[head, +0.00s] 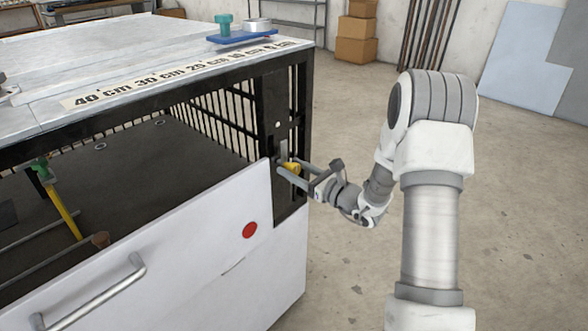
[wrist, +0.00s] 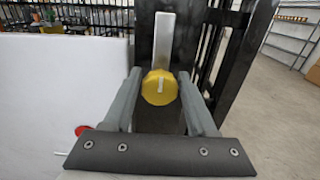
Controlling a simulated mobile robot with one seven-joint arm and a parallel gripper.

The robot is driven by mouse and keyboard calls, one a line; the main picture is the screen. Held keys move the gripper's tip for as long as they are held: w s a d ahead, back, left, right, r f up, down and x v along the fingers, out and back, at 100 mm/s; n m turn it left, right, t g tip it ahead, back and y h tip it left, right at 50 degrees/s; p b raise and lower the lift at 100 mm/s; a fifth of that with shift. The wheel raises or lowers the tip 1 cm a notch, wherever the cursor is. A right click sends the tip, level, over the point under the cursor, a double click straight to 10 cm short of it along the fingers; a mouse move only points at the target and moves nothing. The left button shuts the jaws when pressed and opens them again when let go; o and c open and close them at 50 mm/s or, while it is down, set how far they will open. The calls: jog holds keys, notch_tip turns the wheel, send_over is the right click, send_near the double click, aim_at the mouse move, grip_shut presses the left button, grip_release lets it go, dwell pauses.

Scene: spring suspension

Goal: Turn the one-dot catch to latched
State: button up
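The catch has a yellow round knob (head: 291,167) on the black corner post of the cabinet. A single white dot (head: 278,124) is on the post above it. In the wrist view the knob (wrist: 153,98) faces me with a short pale upright mark, and a grey bar (wrist: 164,42) stands upright above it. My gripper (head: 288,169) reaches in from the right. In the wrist view its two fingers (wrist: 160,84) stand on the left and right of the knob, apart, with narrow gaps; I see no clear contact.
A white front panel (head: 190,240) with a red disc (head: 250,231) and a bar handle (head: 95,295) lies left of the catch. The worktop (head: 130,60) bears a centimetre scale (head: 160,82) and a blue plate (head: 242,37). The floor to the right is clear.

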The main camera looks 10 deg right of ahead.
grip_shut()
dwell(1.1)
